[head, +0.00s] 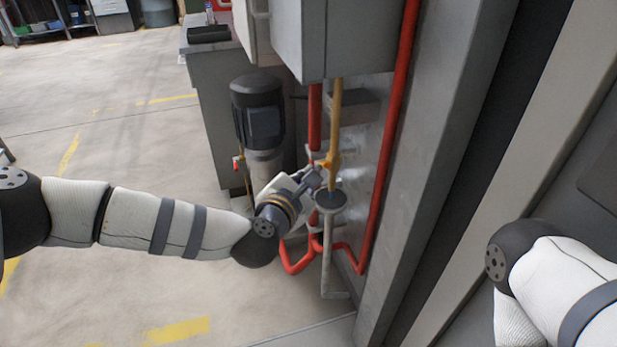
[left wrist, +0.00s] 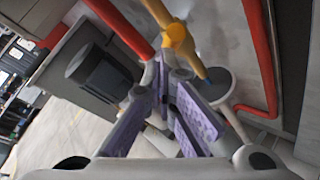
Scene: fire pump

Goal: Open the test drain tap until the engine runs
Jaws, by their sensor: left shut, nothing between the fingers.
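The test drain tap (head: 327,161) is a yellow valve body on a thin vertical yellow pipe (head: 335,115). It also shows in the left wrist view (left wrist: 178,38) at the top centre. Its handle cannot be made out clearly. Below it is a round dark-topped drain cup (head: 331,200) on a grey pipe. My left gripper (head: 312,179) is just left of and below the tap. In the left wrist view its purple-padded fingers (left wrist: 168,75) are shut with nothing between them, close to the tap; contact cannot be told. My right gripper is out of view.
Red pipes (head: 400,90) run beside the tap and bend low near the floor. A dark pump motor (head: 257,108) stands to the left. A grey cabinet (head: 340,35) hangs above, and a metal column (head: 430,170) stands to the right. The floor at left is open.

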